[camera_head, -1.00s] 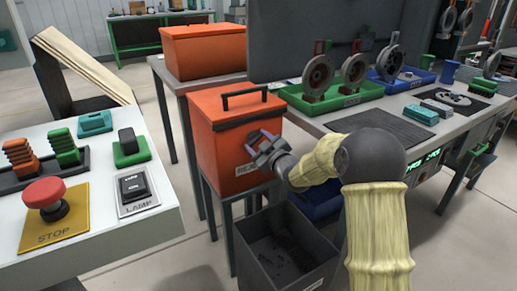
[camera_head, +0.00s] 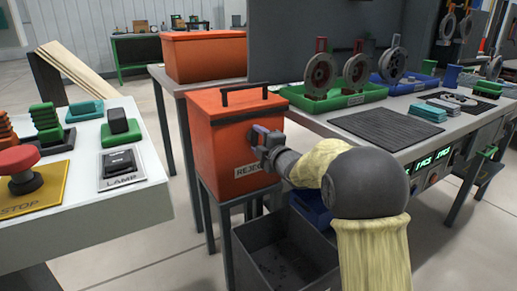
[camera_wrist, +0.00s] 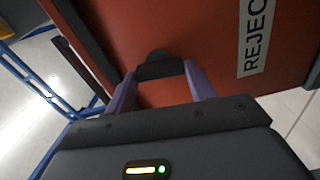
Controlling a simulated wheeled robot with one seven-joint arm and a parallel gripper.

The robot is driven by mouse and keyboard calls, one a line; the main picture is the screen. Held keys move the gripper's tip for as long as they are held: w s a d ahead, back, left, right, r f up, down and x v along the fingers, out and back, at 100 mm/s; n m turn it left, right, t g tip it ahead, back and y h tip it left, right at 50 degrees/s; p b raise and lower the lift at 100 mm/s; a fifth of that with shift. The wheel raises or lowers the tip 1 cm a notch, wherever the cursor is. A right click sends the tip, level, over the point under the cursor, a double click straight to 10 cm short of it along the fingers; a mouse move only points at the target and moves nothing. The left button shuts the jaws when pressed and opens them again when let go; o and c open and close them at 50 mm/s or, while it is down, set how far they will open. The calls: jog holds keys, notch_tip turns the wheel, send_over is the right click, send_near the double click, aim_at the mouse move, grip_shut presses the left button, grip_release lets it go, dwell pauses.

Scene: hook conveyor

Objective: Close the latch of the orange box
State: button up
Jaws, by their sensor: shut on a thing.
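The orange box (camera_head: 225,145) stands on a dark stand, with its lid down, a black handle on top and a "REJECT" label on its front. It fills the upper part of the wrist view (camera_wrist: 200,35). A dark latch tab (camera_wrist: 157,67) projects from the box's dark rim. My gripper (camera_head: 258,138) is at the upper front of the box. In the wrist view its two purple fingers (camera_wrist: 159,82) are on either side of the tab, shut on it. In the head view my gripper hides the latch, so I cannot tell how far it is turned.
A second orange box (camera_head: 205,60) stands behind on a table. An open grey bin (camera_head: 285,250) is below my arm. The workbench (camera_head: 440,130) with green and blue trays is to the right; a white control table (camera_head: 150,190) is to the left.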

jog(key=shift+f+n+b, duration=0.15)
jog(key=shift+n+b, duration=0.25)
jog(key=shift+n, duration=0.2)
jog(key=o, duration=1)
jog(key=p+v, duration=0.4)
jog(key=v, duration=1.3)
jog(key=shift+s+d, duration=0.2)
